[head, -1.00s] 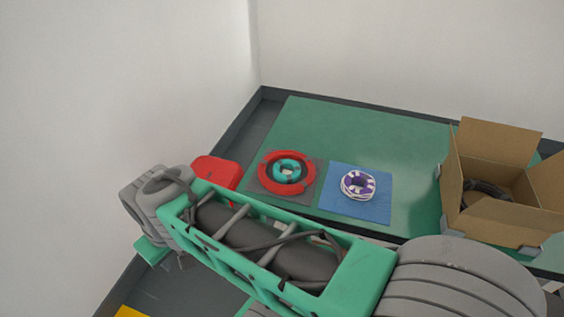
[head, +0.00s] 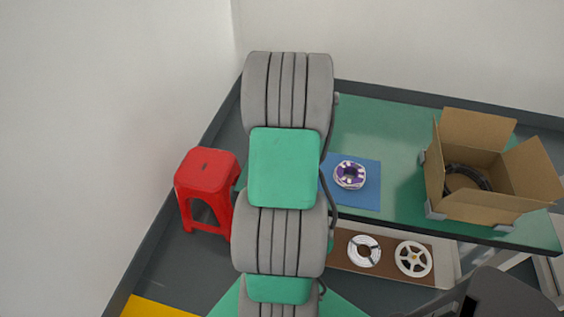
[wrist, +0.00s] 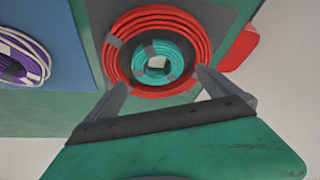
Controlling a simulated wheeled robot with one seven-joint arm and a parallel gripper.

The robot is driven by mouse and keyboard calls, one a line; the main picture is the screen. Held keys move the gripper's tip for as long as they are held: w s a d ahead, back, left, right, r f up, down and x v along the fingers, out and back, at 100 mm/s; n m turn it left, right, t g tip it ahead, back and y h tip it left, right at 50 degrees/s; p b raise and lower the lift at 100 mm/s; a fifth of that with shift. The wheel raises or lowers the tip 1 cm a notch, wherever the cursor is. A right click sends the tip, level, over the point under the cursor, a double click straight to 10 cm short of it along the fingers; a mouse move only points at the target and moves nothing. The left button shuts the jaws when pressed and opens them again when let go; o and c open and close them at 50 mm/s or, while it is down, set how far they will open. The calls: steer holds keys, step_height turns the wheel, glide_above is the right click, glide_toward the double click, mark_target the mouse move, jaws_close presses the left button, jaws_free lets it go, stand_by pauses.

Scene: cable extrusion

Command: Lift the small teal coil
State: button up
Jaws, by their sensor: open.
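The small teal coil (wrist: 157,63) shows in the wrist view, ringed by a larger red coil (wrist: 116,64) with grey bands, on a grey mat (wrist: 221,20). My gripper (wrist: 158,80) is open and empty. Its two fingers reach toward the near side of the coils, one on each side of the teal coil's line in the picture. I cannot tell their height above the mat. In the head view my own arm hides the teal coil, the red coil and my gripper.
A purple and white coil (head: 350,175) lies on a blue mat (head: 368,196), right of my arm. An open cardboard box (head: 465,207) with a dark coil stands farther right. Two white reels (head: 364,250) (head: 413,259) lie on a lower shelf. A red stool (head: 207,183) stands left.

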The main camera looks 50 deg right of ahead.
steer(key=p+x, duration=0.1)
steer(key=x, duration=0.4)
steer(key=shift+s+f, duration=0.15)
steer(key=shift+c, duration=0.2)
steer(key=c, duration=1.2)
